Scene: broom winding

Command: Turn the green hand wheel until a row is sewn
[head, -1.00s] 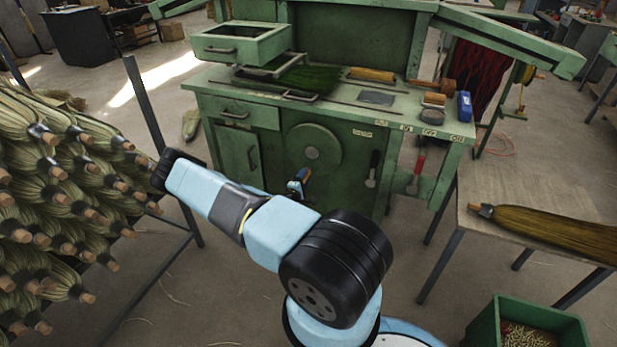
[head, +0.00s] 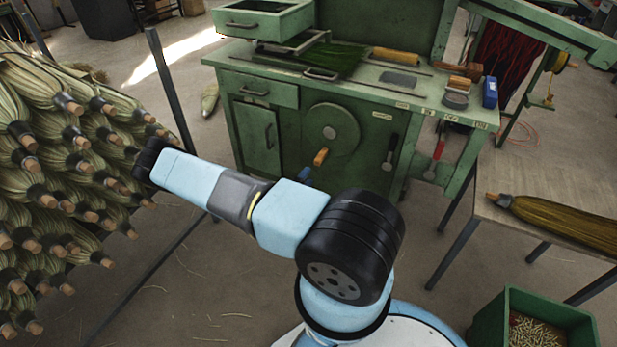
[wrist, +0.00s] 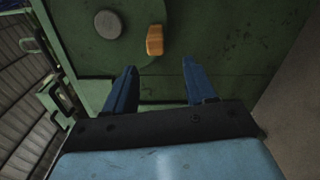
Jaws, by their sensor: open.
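The green hand wheel (head: 332,118) is a round disc on the front of the green bench, with a grey hub (head: 329,132). Its orange handle (head: 320,156) sticks out below the hub. In the wrist view, the handle (wrist: 155,40) is ahead of my gripper (wrist: 160,82), and the hub (wrist: 108,24) is to its left. My two blue fingers are apart with nothing between them. The handle lies just beyond their tips, in line with the gap. In the head view my arm hides most of the gripper. Dark green bristles (head: 335,60) lie on the bench top.
A rack of several straw brooms (head: 70,150) stands close on my left, beside a dark post (head: 172,90). A table (head: 540,170) with a broom (head: 560,219) is on the right. A green bin (head: 487,325) stands at front right. Floor is clear before the bench.

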